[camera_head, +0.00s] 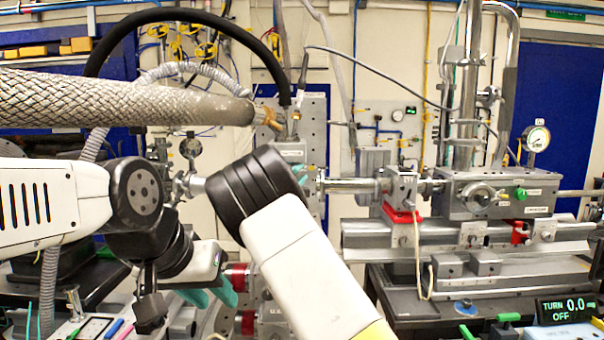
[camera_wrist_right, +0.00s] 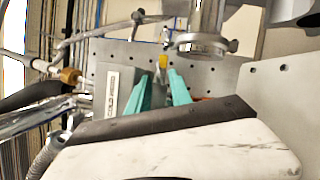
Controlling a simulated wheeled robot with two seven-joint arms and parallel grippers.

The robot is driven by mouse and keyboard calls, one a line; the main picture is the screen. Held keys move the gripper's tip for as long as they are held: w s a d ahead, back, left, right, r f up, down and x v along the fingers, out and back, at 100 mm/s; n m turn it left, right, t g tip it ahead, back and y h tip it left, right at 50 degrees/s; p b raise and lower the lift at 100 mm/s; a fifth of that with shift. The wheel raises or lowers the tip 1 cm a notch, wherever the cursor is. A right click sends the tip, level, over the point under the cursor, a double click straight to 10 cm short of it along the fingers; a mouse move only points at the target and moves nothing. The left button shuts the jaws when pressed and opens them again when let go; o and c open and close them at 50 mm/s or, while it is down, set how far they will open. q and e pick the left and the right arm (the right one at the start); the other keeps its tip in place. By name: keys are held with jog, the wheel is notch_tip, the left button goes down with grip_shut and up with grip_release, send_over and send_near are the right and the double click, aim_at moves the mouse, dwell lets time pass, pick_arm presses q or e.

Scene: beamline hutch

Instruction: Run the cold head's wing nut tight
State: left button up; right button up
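The cold head (camera_wrist_right: 112,95) is a grey box with a label on its side, left of the fingers in the right wrist view. In the head view, its upper part (camera_head: 290,150) shows behind my right wrist. My right gripper (camera_wrist_right: 163,75) has its teal fingers apart with nothing between them. A small yellow piece (camera_wrist_right: 163,62) shows just past the fingertips; I cannot tell whether it is the wing nut. In the head view my right gripper (camera_head: 301,172) is mostly hidden by my wrist. My left gripper (camera_head: 217,292) is low at left, its teal fingers apart and empty.
A clamped pipe flange (camera_wrist_right: 200,43) is close beyond the right fingers. A braided hose (camera_head: 120,102) crosses the upper left. A beamline stage (camera_head: 490,195) on rails stands at right. A display (camera_head: 567,309) reads TURN 0.0 OFF.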

aim_at(305, 169)
jog(key=shift+x, duration=1.05)
jog(key=shift+c, duration=0.4)
grip_shut()
